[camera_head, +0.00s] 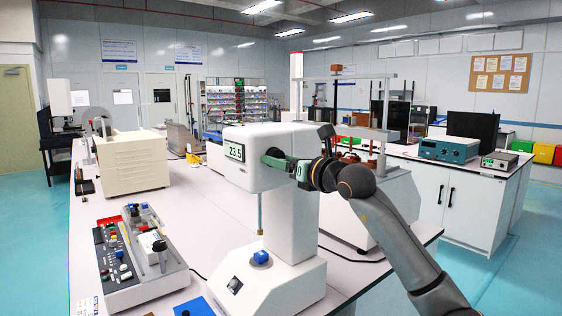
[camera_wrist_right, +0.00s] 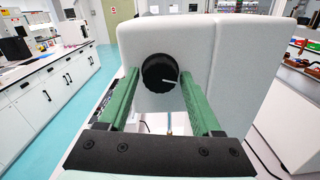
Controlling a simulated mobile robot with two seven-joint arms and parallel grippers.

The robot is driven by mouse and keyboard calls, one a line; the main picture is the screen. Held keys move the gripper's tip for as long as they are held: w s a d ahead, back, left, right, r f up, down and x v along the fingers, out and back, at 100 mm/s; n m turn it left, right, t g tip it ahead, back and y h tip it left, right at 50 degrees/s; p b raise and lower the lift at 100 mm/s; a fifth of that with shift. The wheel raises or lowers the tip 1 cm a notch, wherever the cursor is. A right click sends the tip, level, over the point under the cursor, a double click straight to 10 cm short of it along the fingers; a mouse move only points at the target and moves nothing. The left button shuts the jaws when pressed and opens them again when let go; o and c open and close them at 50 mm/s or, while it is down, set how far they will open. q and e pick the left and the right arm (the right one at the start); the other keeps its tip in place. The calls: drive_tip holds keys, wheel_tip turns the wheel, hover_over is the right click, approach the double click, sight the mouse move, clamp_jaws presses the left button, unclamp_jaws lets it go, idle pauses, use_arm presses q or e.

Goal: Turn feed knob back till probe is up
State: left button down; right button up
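The white insertion tester (camera_head: 290,205) stands on the bench, its display (camera_head: 234,151) reading 23.5. The black feed knob (camera_wrist_right: 159,73) with a white pointer line is on the head's side; the line points right. It also shows in the head view (camera_head: 272,153), partly covered by my gripper. My right gripper (camera_wrist_right: 158,77) is open, its green fingers on either side of the knob with gaps showing. My left gripper is not in view.
A blue block (camera_head: 196,307) lies at the front. Bare bench lies between the panel and tester.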

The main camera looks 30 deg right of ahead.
drive_tip(key=shift+o, duration=1.2)
use_arm(q)
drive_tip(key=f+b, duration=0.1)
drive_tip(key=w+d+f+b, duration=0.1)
drive_tip(key=b, duration=0.1)
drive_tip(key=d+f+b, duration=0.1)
drive_tip(key=b, duration=0.1)
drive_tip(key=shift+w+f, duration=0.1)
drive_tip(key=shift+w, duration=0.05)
use_arm(e)
drive_tip(key=s, duration=1.2)
drive_tip(key=shift+s+d, duration=0.25)
drive_tip(key=shift+d, duration=0.2)
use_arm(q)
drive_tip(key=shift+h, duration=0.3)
